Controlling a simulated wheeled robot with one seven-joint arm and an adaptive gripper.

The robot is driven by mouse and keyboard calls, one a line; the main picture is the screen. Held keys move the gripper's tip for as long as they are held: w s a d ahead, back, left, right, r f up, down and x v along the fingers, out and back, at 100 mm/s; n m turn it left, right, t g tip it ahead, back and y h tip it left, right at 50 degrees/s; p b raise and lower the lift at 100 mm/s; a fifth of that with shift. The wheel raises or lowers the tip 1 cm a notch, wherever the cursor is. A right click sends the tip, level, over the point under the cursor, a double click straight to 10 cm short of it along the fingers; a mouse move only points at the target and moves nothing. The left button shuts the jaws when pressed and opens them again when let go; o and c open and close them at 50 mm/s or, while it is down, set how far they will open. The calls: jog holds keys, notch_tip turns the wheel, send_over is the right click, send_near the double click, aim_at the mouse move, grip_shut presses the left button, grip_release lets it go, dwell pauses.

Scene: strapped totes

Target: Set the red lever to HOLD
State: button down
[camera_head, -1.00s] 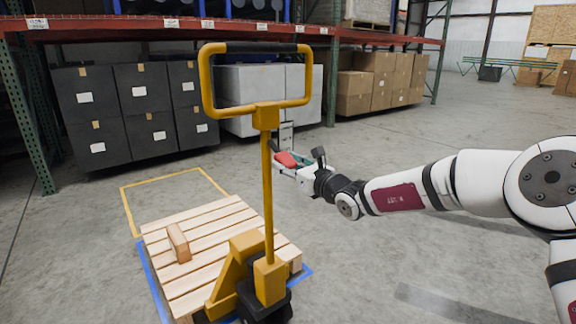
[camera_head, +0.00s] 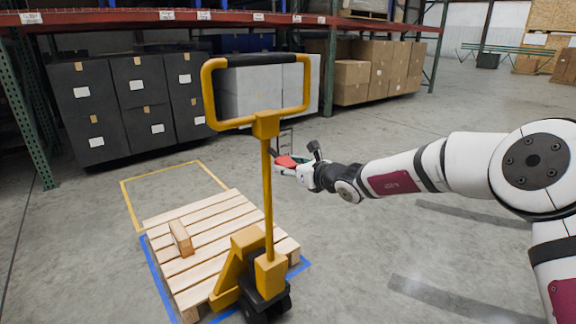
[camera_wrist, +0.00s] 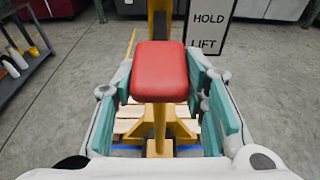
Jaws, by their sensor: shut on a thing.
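The red lever (camera_wrist: 160,70) has a block-shaped red grip, which fills the space between my fingers in the wrist view. In the head view the red lever (camera_head: 286,161) shows small beside the yellow pallet jack's (camera_head: 267,190) upright shaft. My gripper (camera_wrist: 162,88) is shut on the red lever, with teal pads on both sides of it. In the head view my gripper (camera_head: 291,164) comes in from the right. A sign (camera_wrist: 208,28) behind the lever reads HOLD above LIFT. The lever's pivot is hidden.
A wooden pallet (camera_head: 205,240) with a small wood block (camera_head: 180,238) sits on the jack's forks, over blue floor tape. A yellow-taped rectangle (camera_head: 128,205) lies behind it. Black bins (camera_head: 90,110) and cardboard boxes (camera_head: 375,72) line the rack. Floor at right is open.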

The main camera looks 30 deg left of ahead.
jog(key=shift+a+r, duration=0.1)
jog(key=shift+r, duration=1.15)
jog(key=c, duration=1)
grip_release()
jog(key=shift+f, duration=0.1)
jog(key=shift+o, duration=0.2)
jog(key=shift+f, duration=0.15)
jog(key=shift+d, duration=0.3)
jog(key=v, duration=1.1)
jog(key=shift+s+d, duration=0.3)
